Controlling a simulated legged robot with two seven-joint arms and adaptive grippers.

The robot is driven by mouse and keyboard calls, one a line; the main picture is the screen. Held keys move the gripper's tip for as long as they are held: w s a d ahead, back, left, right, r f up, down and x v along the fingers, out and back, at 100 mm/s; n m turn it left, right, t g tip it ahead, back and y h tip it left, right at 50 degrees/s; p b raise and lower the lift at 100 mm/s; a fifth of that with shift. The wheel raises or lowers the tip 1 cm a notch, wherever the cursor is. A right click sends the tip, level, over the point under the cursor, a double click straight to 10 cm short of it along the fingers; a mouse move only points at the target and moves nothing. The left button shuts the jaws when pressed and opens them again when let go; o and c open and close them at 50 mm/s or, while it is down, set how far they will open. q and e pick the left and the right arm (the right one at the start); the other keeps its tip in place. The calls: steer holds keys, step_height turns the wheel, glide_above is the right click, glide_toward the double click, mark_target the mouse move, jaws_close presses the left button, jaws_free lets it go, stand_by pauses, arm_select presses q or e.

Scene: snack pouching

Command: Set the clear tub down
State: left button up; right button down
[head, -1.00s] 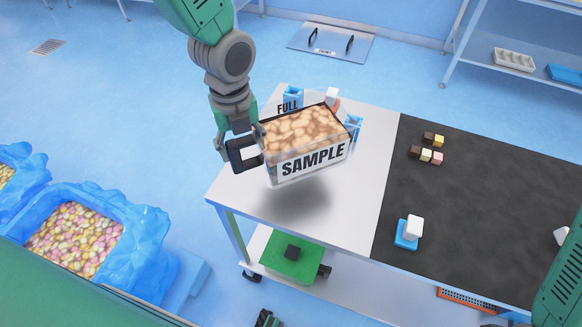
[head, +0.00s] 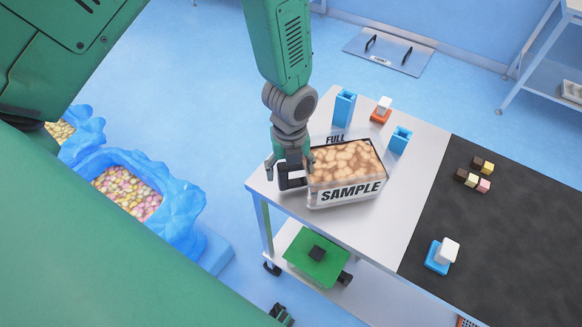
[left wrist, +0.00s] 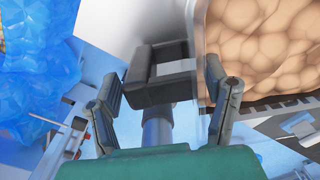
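The clear tub (head: 319,197) is marked SAMPLE and full of round tan snacks. It appears to rest upright on the pale table (head: 405,215), beside the printed word FULL. A black handle block juts from its left side. My left gripper (head: 288,170) is at this handle. In the left wrist view, the fingers of my left gripper (left wrist: 164,72) stand apart on either side of the black handle (left wrist: 158,88), with narrow gaps; the tub (left wrist: 208,112) is to the right. The handle partly hides the tub's left side. My right gripper is not in view.
Behind the tub stand blue holders (head: 344,108) and an orange-based white block (head: 381,109). A dark mat (head: 495,235) at right bears small coloured cubes (head: 474,176) and a blue-based white block (head: 441,255). Blue-lined bins (head: 170,205) stand left of the table.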

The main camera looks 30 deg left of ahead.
arm_select(q)
steer(key=shift+w+d+r, duration=0.1)
steer(key=shift+d, duration=0.5)
steer(key=shift+d+r, duration=0.15)
steer(key=shift+r, duration=0.35)
steer(key=r, duration=0.7)
steer(key=a+r, duration=0.1)
steer(key=r, duration=0.2)
steer(key=shift+r+b, duration=0.15)
steer(key=shift+b, duration=0.15)
steer(key=shift+d+r, duration=0.4)
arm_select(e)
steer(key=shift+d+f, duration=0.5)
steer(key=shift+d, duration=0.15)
arm_select(q)
steer(key=shift+a, duration=0.1)
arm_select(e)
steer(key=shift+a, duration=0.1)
